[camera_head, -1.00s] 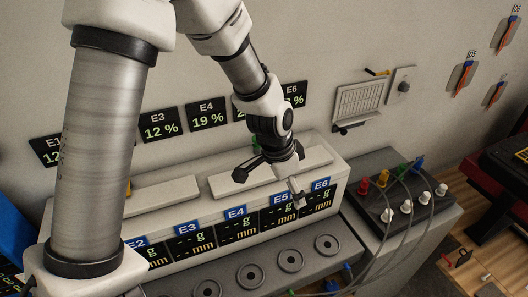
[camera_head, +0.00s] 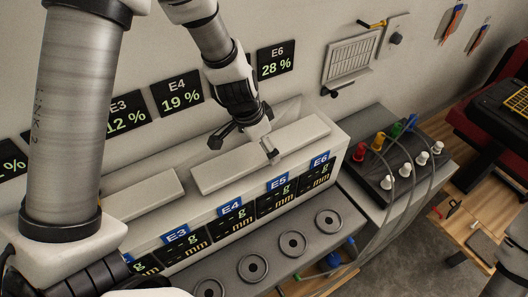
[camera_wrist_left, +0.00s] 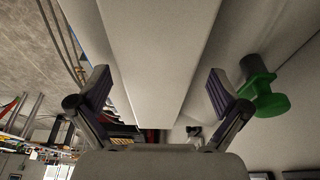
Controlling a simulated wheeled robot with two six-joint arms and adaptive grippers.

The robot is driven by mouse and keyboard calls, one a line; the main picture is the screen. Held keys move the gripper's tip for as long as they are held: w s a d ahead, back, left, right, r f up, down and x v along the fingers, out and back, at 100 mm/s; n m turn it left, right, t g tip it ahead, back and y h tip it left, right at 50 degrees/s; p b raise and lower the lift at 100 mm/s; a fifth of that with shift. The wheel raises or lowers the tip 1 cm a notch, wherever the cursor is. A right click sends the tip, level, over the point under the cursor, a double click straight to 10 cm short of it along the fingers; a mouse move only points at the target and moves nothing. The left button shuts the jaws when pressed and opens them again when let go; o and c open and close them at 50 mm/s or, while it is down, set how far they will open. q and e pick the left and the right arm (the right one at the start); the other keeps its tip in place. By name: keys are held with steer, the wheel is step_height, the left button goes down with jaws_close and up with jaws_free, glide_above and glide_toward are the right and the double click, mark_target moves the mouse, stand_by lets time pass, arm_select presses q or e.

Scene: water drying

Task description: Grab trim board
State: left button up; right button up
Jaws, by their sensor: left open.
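A long pale trim board (camera_head: 290,143) lies on top of the white station, above the E4 to E6 labels. A second, similar board (camera_head: 140,197) lies to its left. My left gripper (camera_head: 244,147) is open over the longer board, with one finger toward its back edge and the other toward its front edge. In the left wrist view the pale board (camera_wrist_left: 160,50) runs between the two spread fingers of my left gripper (camera_wrist_left: 158,92). I see gaps on both sides, and whether the fingertips reach below its edges is unclear. My right gripper is out of view.
A grey ledge with round ports (camera_head: 292,243) runs along the station's front. A dark box with coloured plugs and cables (camera_head: 395,165) stands to the right. Percent displays (camera_head: 178,95) are on the wall behind. A green knob-like part (camera_wrist_left: 262,98) is beside a finger in the wrist view.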

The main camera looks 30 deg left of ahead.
arm_select(q)
steer(key=shift+w+a+f, duration=0.1)
steer(key=shift+w, duration=0.05)
steer(key=shift+s+d+r, duration=0.2)
steer(key=c, duration=0.4)
steer(key=shift+s+d, duration=0.1)
steer(key=c, duration=0.9)
steer(key=shift+c, duration=0.2)
